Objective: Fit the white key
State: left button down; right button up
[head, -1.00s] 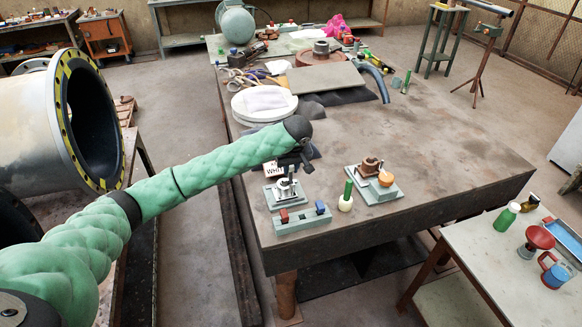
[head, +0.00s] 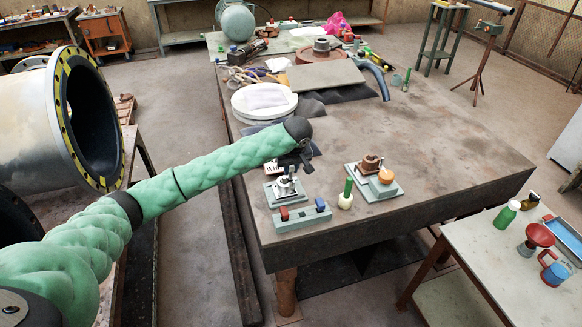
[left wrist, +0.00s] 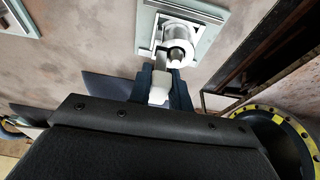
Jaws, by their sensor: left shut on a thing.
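My left gripper (head: 304,163) hangs at the end of the green arm, over the near left part of the big table, close behind a grey-green fixture (head: 270,196). In the left wrist view its dark fingers (left wrist: 161,86) are shut on the white key (left wrist: 159,96). The key's narrow part runs from the fingers toward a pale round barrel (left wrist: 179,47) on the fixture's plate (left wrist: 146,22). I cannot tell whether the key touches the barrel or is in it. A white sign (head: 271,168), partly covered, stands behind the fixture. My right gripper is not in view.
A block with red and blue parts (head: 302,218) sits just in front of the fixture. A green-and-white bottle-like piece (head: 346,196) and another fixture with an orange knob (head: 386,176) stand to the right. The table's right part is clear.

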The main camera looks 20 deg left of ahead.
pick_arm(q)
jog(key=shift+f, duration=0.85)
jog(key=c, duration=1.2)
grip_release()
